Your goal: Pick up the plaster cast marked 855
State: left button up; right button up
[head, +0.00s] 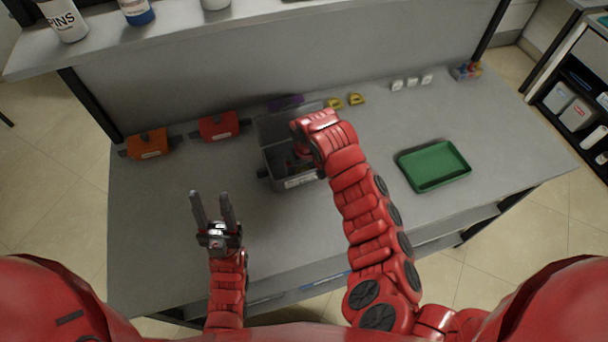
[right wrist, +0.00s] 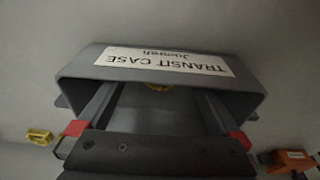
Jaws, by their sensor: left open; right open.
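No mark reading 855 is legible, so I cannot tell which thing is the plaster cast. Small white blocks (head: 412,82) stand in a row at the back of the table. The grey transit case (head: 262,165) stands mid-table; its label shows upside down on the case in the right wrist view (right wrist: 170,61). My right gripper (right wrist: 157,112) is open at the case, its fingers reaching towards it; my forearm hides it in the head view. My left gripper (head: 212,207) is open and empty above the table's front left.
Yellow pieces (head: 356,99) lie behind the case. A green tray (head: 433,166) lies on the right. A shelf with bottles (head: 64,20) overhangs the back. The front left is clear.

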jog(key=shift+c, duration=0.3)
jog(key=c, duration=1.4)
